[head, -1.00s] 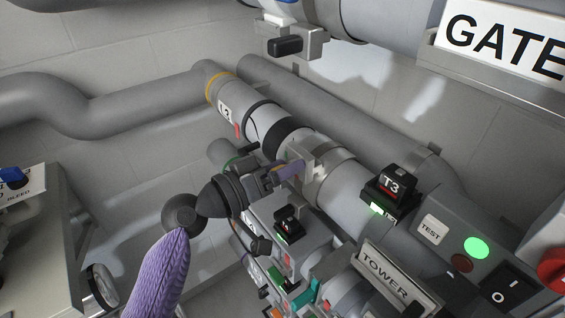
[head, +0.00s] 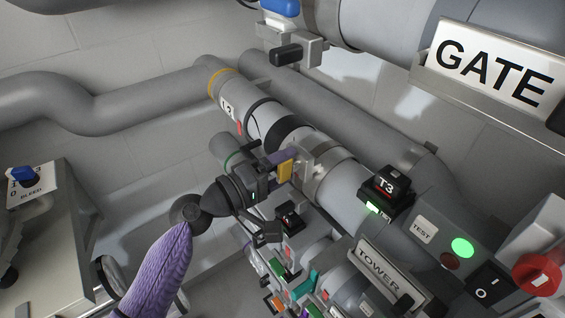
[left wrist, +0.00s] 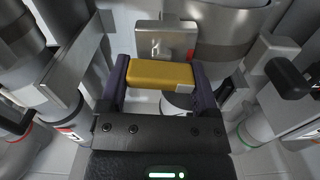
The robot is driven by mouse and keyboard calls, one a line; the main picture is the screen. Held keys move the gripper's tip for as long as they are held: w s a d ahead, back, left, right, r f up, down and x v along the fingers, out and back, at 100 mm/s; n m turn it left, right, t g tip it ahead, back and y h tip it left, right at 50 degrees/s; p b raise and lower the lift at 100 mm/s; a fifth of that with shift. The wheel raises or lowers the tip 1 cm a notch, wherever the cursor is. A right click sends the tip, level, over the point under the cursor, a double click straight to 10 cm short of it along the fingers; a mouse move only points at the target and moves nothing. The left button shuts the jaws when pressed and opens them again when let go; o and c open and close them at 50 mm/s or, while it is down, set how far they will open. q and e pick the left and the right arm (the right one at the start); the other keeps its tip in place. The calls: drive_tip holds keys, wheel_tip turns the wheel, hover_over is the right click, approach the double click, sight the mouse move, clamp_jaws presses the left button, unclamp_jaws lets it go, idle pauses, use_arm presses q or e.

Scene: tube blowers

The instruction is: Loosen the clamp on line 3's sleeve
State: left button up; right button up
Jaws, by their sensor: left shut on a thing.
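Line 3's grey pipe, marked L3 (head: 227,108), runs from upper left to lower right in the head view. A metal clamp (head: 324,153) wraps its sleeve, and its bracket also shows at the top of the left wrist view (left wrist: 166,40). The clamp's yellow handle (head: 286,171) sticks out to the left of the bracket. My left gripper (head: 279,164) is shut on this handle. In the left wrist view the handle (left wrist: 160,74) lies crosswise between the two dark purple fingers. My right gripper is not in view.
A T3 box (head: 386,186) and a panel with a TEST label (head: 424,231) sit to the right. A TOWER plate (head: 381,271) and small coloured parts lie below. A GATE plate (head: 496,70) hangs above right. A BLEED cabinet (head: 40,188) stands at left.

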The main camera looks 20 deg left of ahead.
use_arm(q)
drive_tip(key=shift+n, duration=0.7)
drive_tip(key=o, duration=1.1)
drive_tip(key=b+v, duration=0.3)
drive_tip(key=v, duration=0.7)
drive_tip(key=shift+b, duration=0.35)
